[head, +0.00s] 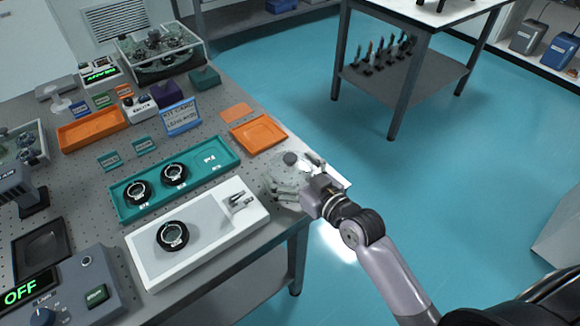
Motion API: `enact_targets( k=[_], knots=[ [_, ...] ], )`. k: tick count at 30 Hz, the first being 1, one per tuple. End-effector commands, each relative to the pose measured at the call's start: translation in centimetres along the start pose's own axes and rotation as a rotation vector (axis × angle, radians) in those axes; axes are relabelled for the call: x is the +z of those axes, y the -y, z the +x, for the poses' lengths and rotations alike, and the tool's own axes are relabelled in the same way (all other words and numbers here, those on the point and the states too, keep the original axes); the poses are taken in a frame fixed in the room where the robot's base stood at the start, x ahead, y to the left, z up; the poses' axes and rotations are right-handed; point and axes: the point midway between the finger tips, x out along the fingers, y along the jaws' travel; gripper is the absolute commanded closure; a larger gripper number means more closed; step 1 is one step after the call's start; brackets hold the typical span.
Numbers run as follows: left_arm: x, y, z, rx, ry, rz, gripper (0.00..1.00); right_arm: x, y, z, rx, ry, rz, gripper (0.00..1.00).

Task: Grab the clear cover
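Part of the cover is hidden behind the gripper. My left gripper is out of view.
A white platform (205,222) with a black ring mount and small metal parts lies left of my gripper. A teal tray (205,172) with two ring mounts is behind it. An orange tray (259,134) is nearby. A clear-walled case (166,67) stands at the back.

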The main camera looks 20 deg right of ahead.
Motion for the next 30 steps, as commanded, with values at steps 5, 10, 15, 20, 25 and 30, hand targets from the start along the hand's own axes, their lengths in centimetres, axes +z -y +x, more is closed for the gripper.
enact_targets(
  k=[5, 10, 15, 20, 25, 30],
  knots=[
    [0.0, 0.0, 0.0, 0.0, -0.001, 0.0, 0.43, 0.0, 0.0, 0.0, 0.0, 0.0, 0.0, 0.25],
    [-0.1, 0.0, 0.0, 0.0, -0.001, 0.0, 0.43, 0.0, 0.0, 0.0, 0.0, 0.0, 0.0, 0.36],
    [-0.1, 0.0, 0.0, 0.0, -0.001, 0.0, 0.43, 0.0, 0.0, 0.0, 0.0, -0.001, -0.001, 0.42],
    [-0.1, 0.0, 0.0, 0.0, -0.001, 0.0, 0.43, -0.1, 0.0, 0.0, 0.0, -0.001, -0.001, 0.42],
    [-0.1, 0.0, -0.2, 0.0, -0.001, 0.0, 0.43, -1.1, 0.0, -0.1, 0.0, -0.003, -0.002, 0.42],
    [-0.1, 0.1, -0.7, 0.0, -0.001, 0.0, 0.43, -3.7, 0.0, -0.5, 0.0, -0.006, -0.002, 0.42]
  ],
)
